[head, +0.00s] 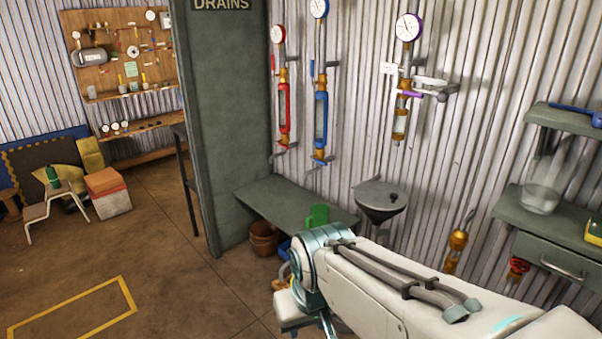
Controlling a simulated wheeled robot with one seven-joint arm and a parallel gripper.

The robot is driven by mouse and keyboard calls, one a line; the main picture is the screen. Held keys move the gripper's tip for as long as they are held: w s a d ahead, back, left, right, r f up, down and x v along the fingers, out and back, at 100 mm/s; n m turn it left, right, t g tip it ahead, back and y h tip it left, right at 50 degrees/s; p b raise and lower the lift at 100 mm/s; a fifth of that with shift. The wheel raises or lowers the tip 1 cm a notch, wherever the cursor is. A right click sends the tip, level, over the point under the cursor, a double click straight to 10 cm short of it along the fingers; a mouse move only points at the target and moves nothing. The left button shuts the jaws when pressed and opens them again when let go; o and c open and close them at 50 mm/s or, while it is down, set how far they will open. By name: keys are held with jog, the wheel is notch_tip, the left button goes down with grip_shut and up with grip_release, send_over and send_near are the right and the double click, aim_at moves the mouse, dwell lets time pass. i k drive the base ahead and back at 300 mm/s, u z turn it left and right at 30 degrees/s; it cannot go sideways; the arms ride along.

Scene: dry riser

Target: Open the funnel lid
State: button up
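The funnel (379,213) is a dark grey cone mounted against the corrugated wall, right of the middle in the head view. Its lid (381,194) is a flat grey disc lying over the top, and it looks closed. A small raised part shows near the lid's back edge. My arm crosses the lower right of the view, in front of and below the funnel. It bends down at a teal joint left of the funnel. My gripper's fingers do not show, so I cannot see them relative to the lid.
A green bench (285,203) left of the funnel holds a green mug (318,216). Gauges with red, blue and purple fittings hang above. A brass valve (455,250) and a green shelf unit (540,222) with a glass jar (541,196) stand right.

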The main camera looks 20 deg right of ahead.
aim_at(379, 196)
jog(key=u, duration=0.1)
jog(key=i, duration=1.35)
jog(key=z, duration=1.15)
jog(key=i, duration=0.8)
jog(key=z, duration=0.65)
